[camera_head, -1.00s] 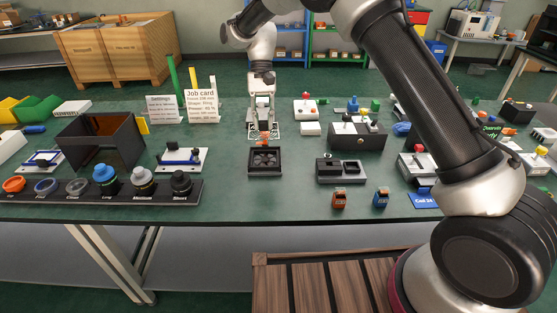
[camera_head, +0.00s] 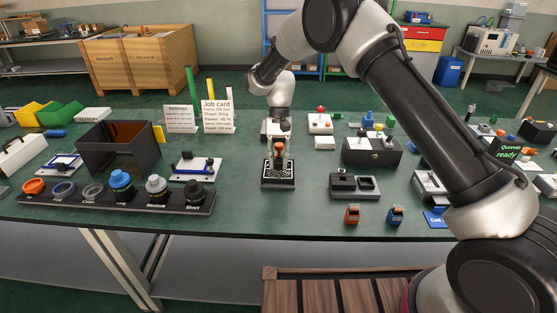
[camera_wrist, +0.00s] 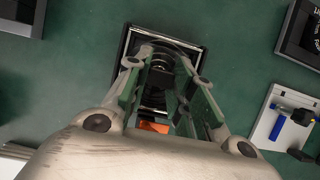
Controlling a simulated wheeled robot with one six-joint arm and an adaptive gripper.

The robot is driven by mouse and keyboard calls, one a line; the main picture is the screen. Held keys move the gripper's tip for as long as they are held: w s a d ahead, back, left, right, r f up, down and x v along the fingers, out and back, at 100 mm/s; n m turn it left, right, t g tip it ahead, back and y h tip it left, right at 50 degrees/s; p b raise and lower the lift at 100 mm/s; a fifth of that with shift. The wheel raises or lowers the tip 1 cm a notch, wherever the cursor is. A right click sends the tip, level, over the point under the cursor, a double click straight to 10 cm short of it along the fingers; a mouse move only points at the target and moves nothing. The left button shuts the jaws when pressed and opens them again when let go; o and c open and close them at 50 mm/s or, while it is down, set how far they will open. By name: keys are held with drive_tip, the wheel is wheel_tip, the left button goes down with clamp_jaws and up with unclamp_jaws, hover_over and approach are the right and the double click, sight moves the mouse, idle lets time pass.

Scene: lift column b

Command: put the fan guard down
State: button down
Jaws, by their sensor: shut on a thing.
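My gripper (camera_head: 279,150) points down over a black square fan housing (camera_head: 278,184) on the green bench. It is shut on the fan guard, which is mostly hidden by the fingers. An orange part (camera_head: 280,147) shows between the fingers. In the wrist view the orange part (camera_wrist: 153,127) shows near the fingers, and dark round shapes lie between them. The housing's pale-edged rim (camera_wrist: 196,50) shows beyond the fingers. The guard appears at or just above the housing; I cannot tell whether it touches.
A black two-slot block (camera_head: 355,186) stands right of the housing. A row of caps and knobs on a black rail (camera_head: 100,203) lies to the left. A job card (camera_head: 217,115) stands behind left. Bare bench lies between the housing and the two-slot block.

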drive_tip(key=shift+f, duration=0.1)
drive_tip(key=c, duration=1.2)
unclamp_jaws()
